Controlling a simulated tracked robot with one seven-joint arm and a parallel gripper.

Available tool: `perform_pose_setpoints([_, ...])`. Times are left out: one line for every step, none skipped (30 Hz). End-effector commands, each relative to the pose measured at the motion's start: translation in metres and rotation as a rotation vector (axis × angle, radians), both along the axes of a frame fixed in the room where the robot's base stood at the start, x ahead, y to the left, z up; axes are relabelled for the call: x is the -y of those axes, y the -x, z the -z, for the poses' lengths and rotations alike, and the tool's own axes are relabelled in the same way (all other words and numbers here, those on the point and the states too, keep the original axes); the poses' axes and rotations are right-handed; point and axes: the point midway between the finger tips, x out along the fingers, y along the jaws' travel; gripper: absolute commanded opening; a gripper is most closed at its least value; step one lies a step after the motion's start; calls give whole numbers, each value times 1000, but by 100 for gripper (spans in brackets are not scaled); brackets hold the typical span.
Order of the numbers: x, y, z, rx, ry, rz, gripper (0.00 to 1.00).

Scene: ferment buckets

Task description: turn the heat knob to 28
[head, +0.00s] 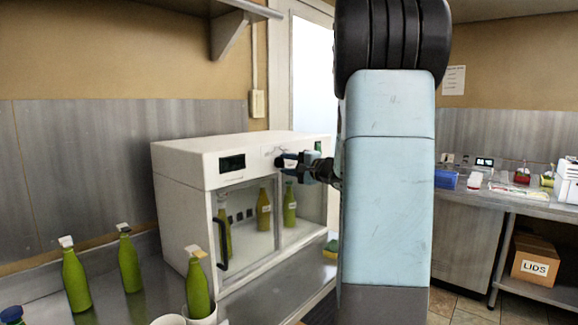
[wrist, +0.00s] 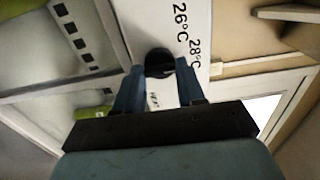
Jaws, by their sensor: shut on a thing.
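The heat knob (wrist: 158,59) is round and black, on the white front panel of the cabinet. The labels 26°C (wrist: 181,22) and 28°C (wrist: 194,58) are printed on the panel to the right of the knob in the wrist view. My gripper (wrist: 158,78) is shut on the knob, with a blue finger on either side. In the head view my gripper (head: 284,161) is at the upper front of the white cabinet (head: 172,166) and hides the knob. I cannot tell where the knob's pointer stands.
The cabinet has a dark display (head: 232,163) and a glass door with a dark handle (head: 221,245); green bottles stand inside. Several green bottles (head: 76,281) stand on the steel bench at left. A shelf (head: 190,8) hangs above.

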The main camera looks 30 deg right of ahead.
Motion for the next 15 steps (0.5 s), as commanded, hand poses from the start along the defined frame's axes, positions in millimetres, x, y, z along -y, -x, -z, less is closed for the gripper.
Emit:
perform_pose_setpoints([-1, 1, 6, -8, 4, -3, 8])
perform_pose_setpoints([-1, 1, 6, -8, 7, -3, 8])
perform_pose_setpoints([-1, 1, 6, -7, 11, -3, 8])
perform_pose_setpoints([-1, 1, 6, -6, 13, -3, 8])
perform_pose_setpoints([-2, 1, 6, -6, 14, -3, 8])
perform_pose_setpoints([-2, 1, 6, -5, 15, -3, 8])
perform_pose_setpoints([-2, 1, 6, -6, 16, -3, 8])
perform_pose_setpoints([-2, 1, 6, -6, 16, -3, 8])
perform_pose_setpoints([-2, 1, 6, -6, 16, -3, 8])
perform_pose_setpoints([-2, 1, 6, -6, 15, -3, 8])
perform_pose_setpoints([-2, 1, 6, -6, 15, -3, 8])
perform_pose_setpoints([-2, 1, 6, -6, 15, -3, 8])
perform_pose_setpoints([-2, 1, 6, -6, 15, -3, 8])
perform_pose_setpoints([-2, 1, 6, -6, 15, -3, 8])
perform_pose_setpoints([-2, 1, 6, -6, 15, -3, 40])
